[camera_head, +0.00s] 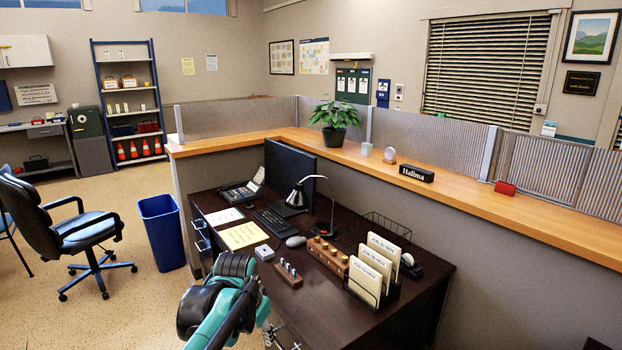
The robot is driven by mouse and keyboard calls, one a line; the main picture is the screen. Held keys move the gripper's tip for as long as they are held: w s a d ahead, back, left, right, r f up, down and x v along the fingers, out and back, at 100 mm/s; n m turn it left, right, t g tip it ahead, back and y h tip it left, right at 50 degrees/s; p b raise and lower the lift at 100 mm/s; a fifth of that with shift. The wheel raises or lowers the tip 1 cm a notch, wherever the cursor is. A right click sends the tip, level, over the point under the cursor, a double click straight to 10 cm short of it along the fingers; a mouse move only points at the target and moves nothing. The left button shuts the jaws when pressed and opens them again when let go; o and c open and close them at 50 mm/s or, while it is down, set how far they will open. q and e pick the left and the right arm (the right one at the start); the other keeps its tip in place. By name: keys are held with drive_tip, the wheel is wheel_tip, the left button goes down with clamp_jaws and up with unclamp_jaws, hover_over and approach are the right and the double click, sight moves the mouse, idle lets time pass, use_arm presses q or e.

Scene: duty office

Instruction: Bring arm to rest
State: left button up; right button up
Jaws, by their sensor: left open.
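My left arm (222,305), teal and black, comes up from the bottom edge in front of the dark desk (330,325). Its bent black joint is the highest part, left of the desk's front. My left gripper (283,338) shows only in part at the bottom edge, low beside the arm. It is open, and I see nothing held in it. The lower part of the gripper is cut off by the frame. My right gripper is not in view.
The desk holds a file rack (375,275), a wooden stand (328,257), a small peg holder (288,274), a keyboard (277,222), a mouse (296,241) and a lamp (298,195). A blue bin (162,232) and an office chair (75,230) stand at left, with open floor in front.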

use_arm(q)
drive_tip(key=s+a+f+n+t, duration=0.1)
drive_tip(key=s+a+f+n, duration=0.1)
drive_tip(key=s, duration=0.8)
drive_tip(key=s+a+f+n+t, duration=0.2)
drive_tip(key=s+a+n, duration=0.1)
drive_tip(key=s, duration=0.8)
drive_tip(key=shift+f+t, duration=0.3)
drive_tip(key=shift+f, duration=0.1)
drive_tip(key=shift+a, duration=0.1)
